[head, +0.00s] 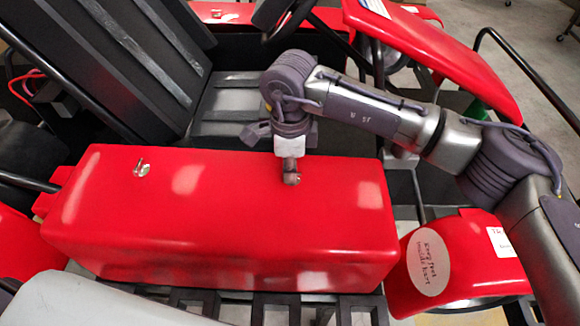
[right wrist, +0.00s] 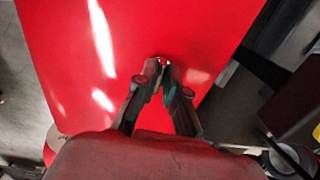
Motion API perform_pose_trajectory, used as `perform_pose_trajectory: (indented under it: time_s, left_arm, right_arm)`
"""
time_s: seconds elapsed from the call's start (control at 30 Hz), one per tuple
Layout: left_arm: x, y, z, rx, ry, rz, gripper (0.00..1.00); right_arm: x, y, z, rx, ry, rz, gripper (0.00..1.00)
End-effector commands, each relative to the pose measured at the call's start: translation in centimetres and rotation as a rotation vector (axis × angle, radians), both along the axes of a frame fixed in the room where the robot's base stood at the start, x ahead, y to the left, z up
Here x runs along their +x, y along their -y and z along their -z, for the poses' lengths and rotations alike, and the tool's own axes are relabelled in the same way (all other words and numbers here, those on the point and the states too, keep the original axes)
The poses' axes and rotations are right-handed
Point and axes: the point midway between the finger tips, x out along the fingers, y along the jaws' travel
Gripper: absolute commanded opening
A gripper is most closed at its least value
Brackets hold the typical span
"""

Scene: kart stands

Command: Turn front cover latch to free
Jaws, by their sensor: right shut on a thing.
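The red cover (head: 230,215) is a long box-shaped shell across the middle of the head view. A small silver latch (head: 141,168) stands free on its top at the left. My right gripper (head: 291,178) points down onto the right part of the cover's top. In the right wrist view its fingers (right wrist: 164,66) are closed together at the red surface (right wrist: 150,30). A small shiny bit of the front cover latch (right wrist: 164,60) shows between the tips; the rest is hidden, so its turn angle cannot be told. My left gripper is not in view.
A black slatted seat (head: 135,60) stands behind the cover, with a steering wheel (head: 280,15) at the top. A red panel with a round sticker (head: 428,262) lies to the right. Black bars run along the front of the cover.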

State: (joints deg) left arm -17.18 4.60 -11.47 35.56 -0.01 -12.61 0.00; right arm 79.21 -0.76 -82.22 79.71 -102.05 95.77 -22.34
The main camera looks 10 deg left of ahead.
Motion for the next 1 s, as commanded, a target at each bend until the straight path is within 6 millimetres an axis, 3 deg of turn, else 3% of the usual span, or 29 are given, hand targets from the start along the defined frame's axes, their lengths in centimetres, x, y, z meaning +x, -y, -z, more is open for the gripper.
perform_pose_trajectory:
  time_s: [0.17,0.37,0.7,1.0]
  left_arm:
    - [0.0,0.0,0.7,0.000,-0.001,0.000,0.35]
    - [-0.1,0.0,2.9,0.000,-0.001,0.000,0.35]
    - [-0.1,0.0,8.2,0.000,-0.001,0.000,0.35]
    - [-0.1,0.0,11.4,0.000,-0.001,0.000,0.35]
  right_arm:
    - [0.0,0.0,0.1,0.000,0.002,-0.020,0.00]
    - [0.0,0.0,0.5,0.002,0.005,-0.107,0.00]
    - [0.0,0.0,0.6,0.003,0.007,-0.393,0.00]
    - [-0.2,0.1,0.3,0.002,0.004,-0.678,0.00]
